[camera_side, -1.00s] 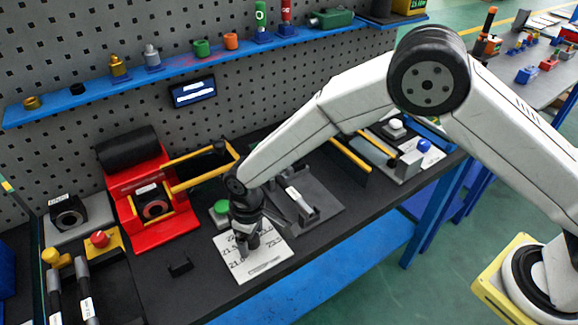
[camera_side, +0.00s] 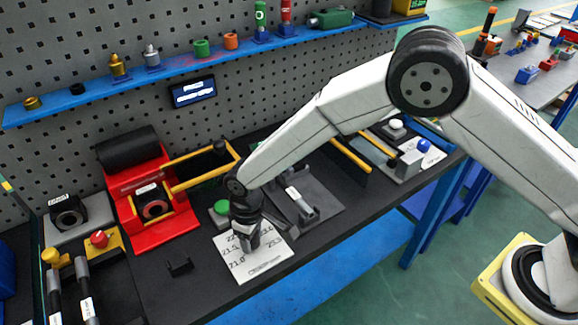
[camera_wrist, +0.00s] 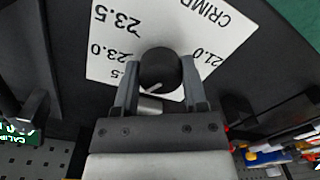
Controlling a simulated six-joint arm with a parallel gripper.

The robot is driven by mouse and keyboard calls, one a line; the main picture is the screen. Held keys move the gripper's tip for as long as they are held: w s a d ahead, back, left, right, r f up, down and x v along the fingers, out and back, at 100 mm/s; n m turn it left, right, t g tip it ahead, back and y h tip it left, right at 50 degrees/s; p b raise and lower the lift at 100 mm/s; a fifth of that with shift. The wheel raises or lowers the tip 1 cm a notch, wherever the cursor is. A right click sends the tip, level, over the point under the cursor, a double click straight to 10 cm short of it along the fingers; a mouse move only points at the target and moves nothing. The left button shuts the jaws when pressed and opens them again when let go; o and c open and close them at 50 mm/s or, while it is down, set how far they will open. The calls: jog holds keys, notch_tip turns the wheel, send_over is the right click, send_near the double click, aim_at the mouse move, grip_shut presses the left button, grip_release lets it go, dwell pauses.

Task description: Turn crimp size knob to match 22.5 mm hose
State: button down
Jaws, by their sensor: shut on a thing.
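The crimp size knob (camera_wrist: 158,68) is a dark round knob with a pale pointer line. It stands on a white dial plate (camera_wrist: 110,30) printed with sizes; 23.5, 23.0 and 21.0 can be read in the wrist view. My gripper (camera_wrist: 158,85) is shut on the knob, one finger on each side. The pointer line lies at the knob's edge nearest the gripper body, and the marks there are partly hidden. In the side view my gripper (camera_side: 248,246) points down onto the white plate (camera_side: 265,268) and hides the knob.
A red crimping machine (camera_side: 165,232) with a yellow handle stands left of the plate. A green button (camera_side: 221,207) is just behind the plate. A grey fixture (camera_side: 325,200) lies to the right. A small black bracket (camera_side: 180,266) sits to the left.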

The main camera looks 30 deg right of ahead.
jog(key=m, duration=0.4)
jog(key=shift+m, duration=2.1)
jog(key=shift+c, duration=0.7)
grip_release()
jog(key=shift+r, duration=0.1)
jog(key=shift+s+d+r, duration=0.1)
jog(key=shift+r, duration=3.75)
